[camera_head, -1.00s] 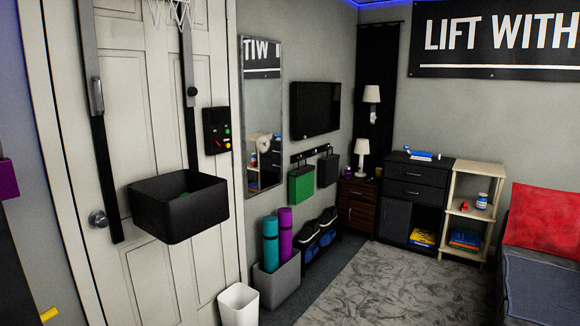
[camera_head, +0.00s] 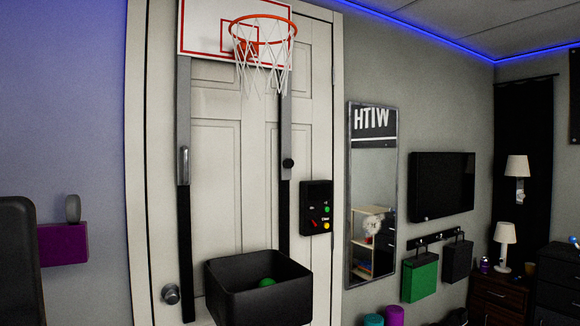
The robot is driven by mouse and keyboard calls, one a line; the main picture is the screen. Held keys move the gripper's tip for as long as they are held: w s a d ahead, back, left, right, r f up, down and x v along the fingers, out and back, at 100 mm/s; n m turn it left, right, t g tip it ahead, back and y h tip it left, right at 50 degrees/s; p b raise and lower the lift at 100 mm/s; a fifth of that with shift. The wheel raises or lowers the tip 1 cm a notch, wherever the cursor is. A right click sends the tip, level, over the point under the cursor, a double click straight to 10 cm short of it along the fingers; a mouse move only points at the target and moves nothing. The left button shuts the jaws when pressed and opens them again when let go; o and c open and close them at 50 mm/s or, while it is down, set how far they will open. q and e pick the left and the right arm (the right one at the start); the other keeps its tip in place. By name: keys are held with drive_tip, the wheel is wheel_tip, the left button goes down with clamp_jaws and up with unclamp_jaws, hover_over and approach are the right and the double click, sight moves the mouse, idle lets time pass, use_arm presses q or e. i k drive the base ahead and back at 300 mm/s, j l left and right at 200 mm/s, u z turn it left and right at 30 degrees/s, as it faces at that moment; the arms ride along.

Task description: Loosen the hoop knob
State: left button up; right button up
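A basketball hoop (camera_head: 263,38) with an orange rim, white net and white backboard (camera_head: 205,30) hangs on the white door. Two dark vertical rails with grey upper parts run down from the backboard. A round black knob (camera_head: 288,163) sits on the right rail, below the net. A grey upright handle (camera_head: 183,165) is on the left rail. Neither of my grippers shows in this view.
A control panel (camera_head: 316,207) with coloured buttons is right of the knob. A purple wall box (camera_head: 62,244) is at left, and a mirror (camera_head: 372,195) is at right.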

sight(289, 163)
drive_tip(key=i+l+u, duration=0.3)
drive_tip(key=i, duration=0.3)
drive_tip(key=i+l+u, duration=0.35)
drive_tip(key=i, duration=0.2)
